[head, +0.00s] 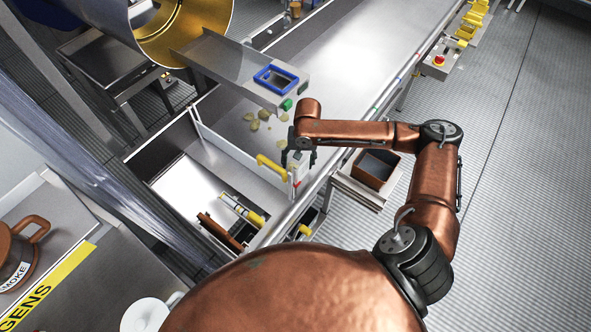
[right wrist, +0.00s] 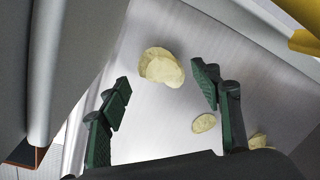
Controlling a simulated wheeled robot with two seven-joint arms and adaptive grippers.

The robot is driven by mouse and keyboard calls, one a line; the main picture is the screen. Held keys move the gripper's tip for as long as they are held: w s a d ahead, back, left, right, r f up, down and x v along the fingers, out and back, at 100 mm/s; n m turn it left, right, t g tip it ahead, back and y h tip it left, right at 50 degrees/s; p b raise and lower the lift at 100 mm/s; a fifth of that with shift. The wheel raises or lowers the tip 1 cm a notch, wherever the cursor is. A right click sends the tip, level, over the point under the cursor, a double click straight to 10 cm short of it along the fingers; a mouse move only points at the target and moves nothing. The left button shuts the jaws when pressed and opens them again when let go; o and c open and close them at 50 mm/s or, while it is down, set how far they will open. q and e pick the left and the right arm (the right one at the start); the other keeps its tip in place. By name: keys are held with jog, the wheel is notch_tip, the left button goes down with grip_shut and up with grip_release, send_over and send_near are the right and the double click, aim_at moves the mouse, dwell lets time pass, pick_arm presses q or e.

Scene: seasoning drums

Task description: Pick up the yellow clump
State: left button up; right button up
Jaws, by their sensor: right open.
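Several pale yellow, chip-like pieces (head: 258,117) lie scattered on the metal conveyor surface below the tilted chute in the head view. In the right wrist view a yellow clump (right wrist: 162,67) of overlapping pieces lies ahead, between the lines of the fingers and beyond their tips. My right gripper (head: 300,157) is at the conveyor's near side, to the lower right of the pieces. In the right wrist view its two green-padded fingers (right wrist: 162,90) are wide apart with nothing held between them. My left gripper is not in view.
A single piece (right wrist: 204,123) lies by the right finger. A metal chute (head: 225,65) with a blue-framed screen (head: 276,79) overhangs the pieces. A low white wall (head: 235,150) crosses the conveyor near my gripper. A brown box (head: 375,168) sits beside the conveyor.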

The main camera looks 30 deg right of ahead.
notch_tip(320, 180, down, 3)
jog(key=shift+w+a+r, duration=0.1)
jog(key=shift+w+r, duration=0.05)
jog(key=c, duration=0.8)
jog(key=shift+r, duration=0.1)
